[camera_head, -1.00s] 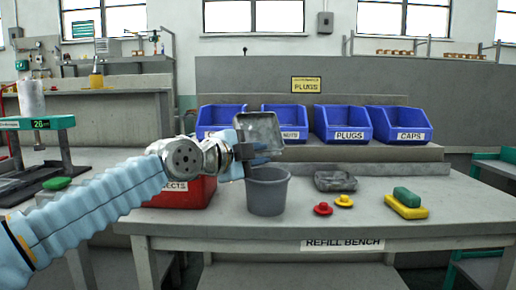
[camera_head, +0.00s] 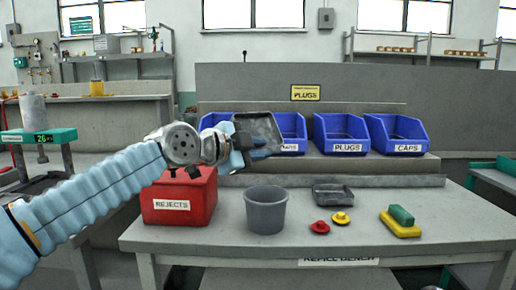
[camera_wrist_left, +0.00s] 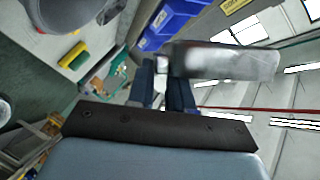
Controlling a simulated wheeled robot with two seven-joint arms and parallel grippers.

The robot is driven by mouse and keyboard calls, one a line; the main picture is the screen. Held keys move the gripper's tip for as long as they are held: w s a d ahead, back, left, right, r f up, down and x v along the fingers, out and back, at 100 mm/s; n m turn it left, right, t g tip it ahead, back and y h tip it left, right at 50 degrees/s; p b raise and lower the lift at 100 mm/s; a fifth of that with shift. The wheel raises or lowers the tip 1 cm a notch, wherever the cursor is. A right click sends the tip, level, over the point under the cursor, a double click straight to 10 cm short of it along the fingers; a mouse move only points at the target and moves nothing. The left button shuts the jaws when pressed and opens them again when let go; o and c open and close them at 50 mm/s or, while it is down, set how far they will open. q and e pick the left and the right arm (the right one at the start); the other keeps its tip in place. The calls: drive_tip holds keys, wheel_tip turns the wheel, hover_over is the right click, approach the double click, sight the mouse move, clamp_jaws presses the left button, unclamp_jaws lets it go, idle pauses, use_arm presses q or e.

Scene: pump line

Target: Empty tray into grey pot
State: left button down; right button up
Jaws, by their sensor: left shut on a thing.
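My left gripper (camera_head: 238,149) is shut on a grey metal tray (camera_head: 258,134). The tray is held steeply tilted in the air, above and slightly behind the grey pot as pictured, clear of its rim. Its inside looks bare, though part is hidden by the gripper. In the left wrist view the fingers (camera_wrist_left: 174,88) close on one end of the tray (camera_wrist_left: 225,62). The grey pot (camera_head: 265,212) stands upright on the bench; its bottom inside is hidden. My right gripper is out of view.
The red rejects box (camera_head: 180,200) is left of the pot. To its right are a dark tray (camera_head: 333,194), red (camera_head: 320,227) and yellow (camera_head: 341,218) knobs, and a green block on a yellow one (camera_head: 401,222). Blue bins (camera_head: 341,134) line the shelf behind.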

sight(258, 134)
use_arm(q)
drive_tip(key=shift+r+n+g+h+p, duration=0.3)
drive_tip(key=shift+r+n+g+p, duration=0.85)
drive_tip(key=shift+n+p, duration=0.55)
drive_tip(key=shift+r+n+g+h+p, duration=0.3)
drive_tip(key=shift+r+n+g+p, duration=0.85)
drive_tip(key=shift+n+p, duration=0.5)
